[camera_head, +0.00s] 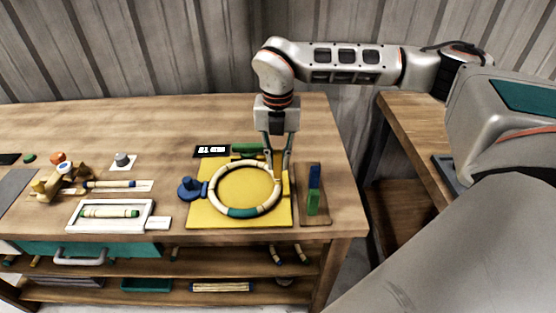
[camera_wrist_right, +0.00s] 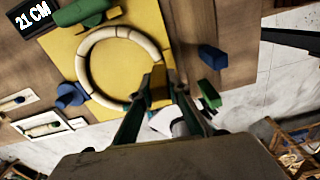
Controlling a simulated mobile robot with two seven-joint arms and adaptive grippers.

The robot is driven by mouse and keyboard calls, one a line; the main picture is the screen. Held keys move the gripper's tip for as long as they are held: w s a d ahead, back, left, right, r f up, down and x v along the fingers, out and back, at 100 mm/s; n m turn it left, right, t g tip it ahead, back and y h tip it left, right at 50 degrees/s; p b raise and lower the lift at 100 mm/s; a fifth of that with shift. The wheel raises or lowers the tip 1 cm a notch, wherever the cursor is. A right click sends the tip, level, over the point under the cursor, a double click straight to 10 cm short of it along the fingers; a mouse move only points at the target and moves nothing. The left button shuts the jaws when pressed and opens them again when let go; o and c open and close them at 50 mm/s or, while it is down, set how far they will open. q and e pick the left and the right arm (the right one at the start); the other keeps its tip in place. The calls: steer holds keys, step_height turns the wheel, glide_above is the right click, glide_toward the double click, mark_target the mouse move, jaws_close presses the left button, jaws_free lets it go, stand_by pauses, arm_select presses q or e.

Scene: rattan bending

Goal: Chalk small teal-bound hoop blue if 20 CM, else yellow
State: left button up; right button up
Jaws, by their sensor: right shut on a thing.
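The pale hoop (camera_head: 216,178) with a teal binding (camera_head: 243,212) lies on a yellow board (camera_head: 203,218), between a blue round-based piece (camera_head: 189,188) and a green piece (camera_head: 247,148). A black display (camera_head: 211,151) is behind it; in the right wrist view the display (camera_wrist_right: 29,13) reads 21 CM. My right gripper (camera_head: 277,165), pointing down, is shut on a yellow chalk (camera_head: 286,183), also seen in the right wrist view (camera_wrist_right: 158,82). The chalk is at the hoop's right side; contact is unclear. A blue chalk (camera_head: 314,176) and green chalk (camera_head: 312,203) stand right of the board.
Left on the bench are a white tray (camera_head: 71,214) holding a banded stick, a wooden stand (camera_head: 62,184) and a grey-topped piece (camera_head: 122,160). A teal drawer front (camera_head: 130,249) and a shelf are below. The bench's right edge is close to the chalks.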

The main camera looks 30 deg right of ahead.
mark_target(278, 152)
step_height(278, 152, up, 2)
steer(key=shift+r+p, duration=0.1)
steer(key=shift+p, duration=0.55)
steer(key=shift+r+p, duration=0.45)
steer(key=shift+r, duration=0.65)
arm_select(q)
step_height(278, 152, up, 2)
steer(key=shift+s+r, duration=0.1)
